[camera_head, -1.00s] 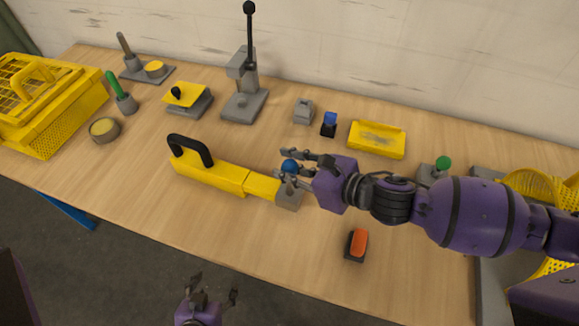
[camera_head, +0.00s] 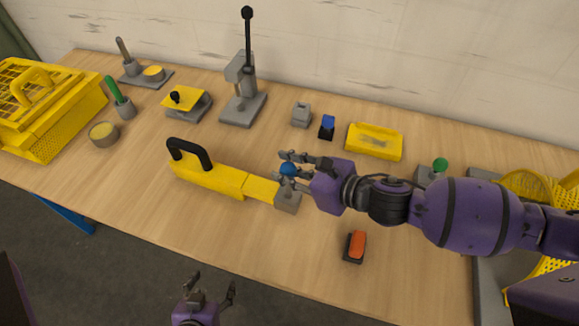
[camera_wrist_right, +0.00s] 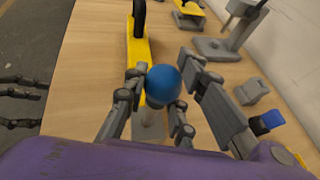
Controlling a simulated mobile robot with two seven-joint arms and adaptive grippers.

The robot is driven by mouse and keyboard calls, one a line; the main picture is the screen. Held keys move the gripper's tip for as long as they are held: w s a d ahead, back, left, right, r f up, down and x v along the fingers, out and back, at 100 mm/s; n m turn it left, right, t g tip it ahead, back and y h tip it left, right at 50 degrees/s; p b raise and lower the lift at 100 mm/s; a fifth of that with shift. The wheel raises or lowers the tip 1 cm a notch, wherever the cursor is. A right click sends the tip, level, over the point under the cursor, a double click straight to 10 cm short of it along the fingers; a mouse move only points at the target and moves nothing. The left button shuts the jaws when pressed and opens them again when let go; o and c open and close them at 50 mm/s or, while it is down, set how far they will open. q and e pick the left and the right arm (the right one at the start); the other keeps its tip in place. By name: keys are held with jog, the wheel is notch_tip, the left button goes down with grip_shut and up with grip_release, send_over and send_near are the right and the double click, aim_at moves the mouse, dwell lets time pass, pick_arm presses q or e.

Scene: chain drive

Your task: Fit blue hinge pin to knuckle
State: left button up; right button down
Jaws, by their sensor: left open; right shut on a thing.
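The blue hinge pin shows as a round blue head (camera_head: 289,169), which also shows in the right wrist view (camera_wrist_right: 163,84). My right gripper (camera_head: 287,170) is shut on it, with a finger on each side of the head. The head is over the grey knuckle block (camera_head: 287,203) at the right end of the yellow bar (camera_head: 212,180) with a black handle. The pin's lower part is mostly hidden, so I cannot tell how deep it sits in the knuckle. My left gripper (camera_head: 209,287) is open and empty, in front of the table's near edge.
An orange-topped block (camera_head: 356,245) lies nearer the front edge. Behind are a small grey block (camera_head: 301,114), a blue-and-black piece (camera_head: 327,126) and a yellow tray (camera_head: 375,141). A grey lever press (camera_head: 243,95) stands at the back. The table front left of the bar is clear.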

aim_at(290, 188)
jog(key=shift+r, duration=0.1)
pick_arm(q)
jog(key=shift+w+d+r, duration=0.25)
jog(key=shift+w+r, duration=0.15)
jog(key=shift+w, duration=0.05)
jog(key=shift+s+f, duration=0.1)
jog(key=shift+s, duration=0.05)
jog(key=shift+s+a+f, duration=0.25)
jog(key=shift+s+f, duration=0.1)
jog(key=shift+f, duration=0.05)
pick_arm(e)
jog(key=shift+f, duration=0.7)
pick_arm(q)
jog(key=shift+s+d+f+b, duration=0.25)
jog(key=shift+s+f+b, duration=0.05)
jog(key=shift+s+f, duration=0.15)
pick_arm(e)
jog(key=shift+f, duration=0.9)
pick_arm(q)
jog(key=shift+s+a+f, duration=0.15)
jog(key=shift+s+f, duration=0.2)
jog(key=shift+f, duration=0.1)
pick_arm(e)
jog(key=shift+f, duration=0.6)
pick_arm(q)
jog(key=shift+s+a+f+g+b, duration=0.1)
jog(key=shift+s+f+g+b, duration=0.1)
jog(key=shift+g+b, duration=0.15)
pick_arm(e)
jog(key=shift+f, duration=0.3)
